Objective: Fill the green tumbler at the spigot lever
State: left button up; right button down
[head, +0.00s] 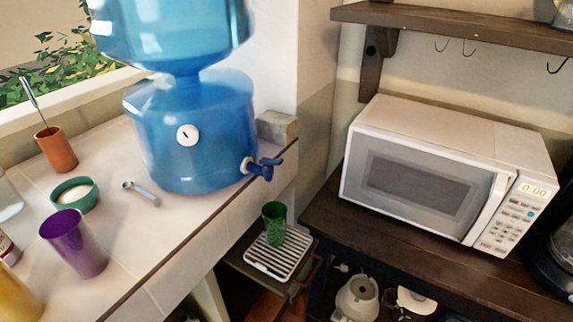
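The green tumbler (274,222) stands upright on a slatted drip tray (264,262) below the counter's right edge. The blue spigot lever (266,168) sticks out to the right from the lower part of the blue water dispenser (195,135). The spigot is above the tumbler, with a clear gap between them. I cannot tell whether the tumbler holds any water. Neither of my grippers is in view.
A purple tumbler (74,243), a green bowl (75,195) and a terracotta cup (56,149) stand on the tiled counter (165,235). A white microwave (440,175) sits on the dark shelf to the right. A small block (277,128) is behind the spigot.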

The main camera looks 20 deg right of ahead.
aim_at(266, 161)
jog(key=u, duration=1.65)
jog(key=k, duration=1)
jog(key=z, duration=1.1)
jog(key=i, duration=0.5)
jog(key=u, duration=0.05)
